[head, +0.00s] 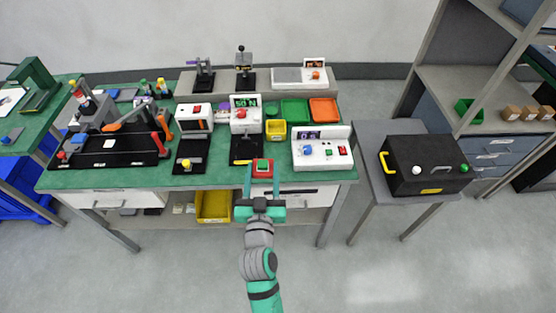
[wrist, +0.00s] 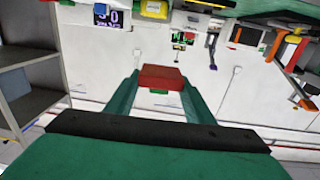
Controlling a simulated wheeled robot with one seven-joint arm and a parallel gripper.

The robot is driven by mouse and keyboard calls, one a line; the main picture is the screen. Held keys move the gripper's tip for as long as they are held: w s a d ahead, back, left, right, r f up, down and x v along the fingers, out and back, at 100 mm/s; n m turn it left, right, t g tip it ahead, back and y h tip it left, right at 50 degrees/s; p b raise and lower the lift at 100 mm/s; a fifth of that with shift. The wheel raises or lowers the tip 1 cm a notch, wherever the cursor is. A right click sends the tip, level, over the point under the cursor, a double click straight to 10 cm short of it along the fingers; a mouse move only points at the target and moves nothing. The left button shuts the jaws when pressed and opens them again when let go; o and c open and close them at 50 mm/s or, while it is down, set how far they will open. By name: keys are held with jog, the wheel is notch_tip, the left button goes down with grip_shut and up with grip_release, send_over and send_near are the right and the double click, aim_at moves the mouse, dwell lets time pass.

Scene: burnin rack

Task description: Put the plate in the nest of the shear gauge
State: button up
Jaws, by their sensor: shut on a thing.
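My gripper (head: 262,183) is at the front edge of the green bench, with its fingers pointing toward the bench. It is shut on a small red block with a green part on it (head: 262,168); this looks like the plate. In the wrist view the red block (wrist: 162,77) sits between the two green fingers, with a bit of green below it. The device with the green "50 N" display (head: 245,112), which looks like the shear gauge, stands beyond my gripper on a black base (head: 245,150). I cannot make out its nest.
A white box with coloured buttons (head: 322,150) stands right of my gripper. A black base with a yellow-topped part (head: 186,163) is to the left. Yellow (head: 275,131), green (head: 294,111) and orange (head: 324,112) bins lie behind. A black box (head: 425,165) is on the side table.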

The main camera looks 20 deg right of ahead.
jog(key=w+d+f, duration=0.4)
jog(key=w+d, duration=0.1)
jog(key=w, duration=0.2)
send_over(279, 165)
jog(key=s, duration=0.1)
jog(key=f, duration=0.2)
jog(key=a+f, duration=0.1)
jog(key=f, duration=0.1)
jog(key=shift+f, duration=0.3)
jog(key=shift+w+d+f, duration=0.15)
jog(key=shift+f, duration=0.05)
jog(key=shift+w+d+f, duration=0.15)
jog(key=shift+f, duration=0.8)
jog(key=shift+w+d+f, duration=0.1)
jog(key=shift+w+f, duration=0.05)
jog(key=shift+f, duration=0.75)
jog(key=shift+f, duration=0.15)
jog(key=o, duration=1.1)
jog(key=shift+c, duration=0.2)
jog(key=shift+d, duration=0.1)
